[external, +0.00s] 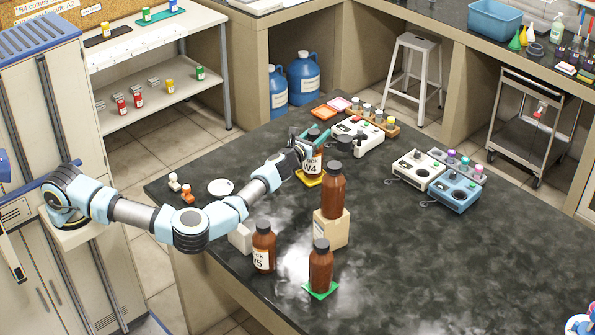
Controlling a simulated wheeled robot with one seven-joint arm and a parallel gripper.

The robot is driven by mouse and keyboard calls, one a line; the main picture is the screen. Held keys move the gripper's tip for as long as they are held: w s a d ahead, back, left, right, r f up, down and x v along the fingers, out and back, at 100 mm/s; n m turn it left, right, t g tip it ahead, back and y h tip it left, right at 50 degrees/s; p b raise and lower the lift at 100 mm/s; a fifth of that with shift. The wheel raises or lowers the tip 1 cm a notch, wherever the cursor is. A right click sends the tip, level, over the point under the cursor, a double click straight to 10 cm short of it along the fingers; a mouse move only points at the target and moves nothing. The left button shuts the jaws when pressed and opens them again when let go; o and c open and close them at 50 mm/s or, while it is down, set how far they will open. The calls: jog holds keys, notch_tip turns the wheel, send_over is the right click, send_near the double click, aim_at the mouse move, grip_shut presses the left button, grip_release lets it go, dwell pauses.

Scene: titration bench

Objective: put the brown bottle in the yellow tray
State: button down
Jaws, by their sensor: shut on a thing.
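My gripper (309,140) is at the far end of my outstretched arm, shut around the upper part of a brown bottle (313,164) with a white label reading W4. The bottle is upright. The yellow tray (311,180) is directly under it, and its edge shows around the bottle's foot. I cannot tell whether the bottle rests on the tray or is just above it. The gripper hides part of the bottle's top.
Another brown bottle (333,191) stands on a wooden block (331,229) close in front. One labelled bottle (263,250) stands left, another (320,270) on a green tray (320,291). Instruments (358,134) sit behind right. A white dish (220,187) lies left. The right tabletop is clear.

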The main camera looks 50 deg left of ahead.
jog(key=shift+f, duration=0.4)
jog(key=shift+f, duration=0.15)
jog(key=shift+c, duration=1.8)
grip_release()
jog(key=b+v, duration=0.3)
jog(key=v, duration=0.9)
